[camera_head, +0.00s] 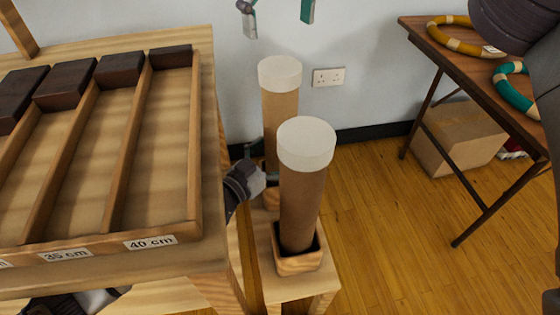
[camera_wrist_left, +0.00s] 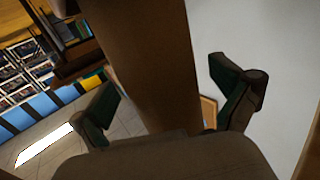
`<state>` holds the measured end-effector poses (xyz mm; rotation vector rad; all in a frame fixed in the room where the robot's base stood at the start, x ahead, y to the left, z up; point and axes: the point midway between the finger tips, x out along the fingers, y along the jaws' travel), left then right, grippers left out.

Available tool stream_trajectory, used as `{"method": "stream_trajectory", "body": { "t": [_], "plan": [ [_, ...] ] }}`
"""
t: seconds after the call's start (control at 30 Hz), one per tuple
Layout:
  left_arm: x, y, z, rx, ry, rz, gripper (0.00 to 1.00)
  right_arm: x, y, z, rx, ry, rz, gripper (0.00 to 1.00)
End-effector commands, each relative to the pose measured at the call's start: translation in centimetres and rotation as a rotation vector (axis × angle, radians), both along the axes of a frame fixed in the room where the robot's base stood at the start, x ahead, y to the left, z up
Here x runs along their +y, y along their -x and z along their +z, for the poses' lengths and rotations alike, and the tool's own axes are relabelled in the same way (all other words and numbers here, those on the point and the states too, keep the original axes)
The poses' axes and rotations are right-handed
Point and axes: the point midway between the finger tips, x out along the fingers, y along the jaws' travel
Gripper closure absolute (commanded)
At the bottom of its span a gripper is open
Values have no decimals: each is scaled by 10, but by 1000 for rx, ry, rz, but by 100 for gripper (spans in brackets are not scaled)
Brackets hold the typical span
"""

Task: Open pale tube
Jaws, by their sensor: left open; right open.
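The pale tube (camera_head: 281,115), tan with a white cap (camera_head: 280,72), stands upright at the back. A darker brown tube (camera_head: 301,205) with a white cap (camera_head: 306,142) stands upright in front, hiding part of the pale tube's lower body. My left gripper (camera_head: 262,170) is open at the lower part of the pale tube; its far side is hidden. In the left wrist view a brown tube (camera_wrist_left: 155,60) passes between the open fingers. My right gripper (camera_head: 278,12) is open above the pale tube's cap, with a gap between; only its fingertips show.
A slotted wooden rack (camera_head: 150,150) with dark blocks stands close on the left. The front tube sits in a wooden socket (camera_head: 298,262) on a low stand (camera_head: 275,285). A side table (camera_head: 445,50) with coloured rings is on the right. The floor between is clear.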

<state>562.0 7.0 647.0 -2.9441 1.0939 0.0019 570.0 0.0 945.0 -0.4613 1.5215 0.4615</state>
Motion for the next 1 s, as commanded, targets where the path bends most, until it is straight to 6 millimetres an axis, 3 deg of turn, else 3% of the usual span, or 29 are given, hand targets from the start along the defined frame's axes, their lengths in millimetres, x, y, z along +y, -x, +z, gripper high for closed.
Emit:
{"method": "stream_trajectory", "body": {
  "t": [0.27, 0.8, 1.0],
  "plan": [
    [-1, 0, 0, 0, 0, 0, 2, 0, 0, 0, 0, 0, 0, 0],
    [-1, 0, 0, 0, 0, 0, 92, 0, 0, 0, 0, 0, 0, 0],
    [-1, 0, 0, 0, 0, 0, 92, 0, 0, 0, -1, 1, 2, 0]
  ]
}}
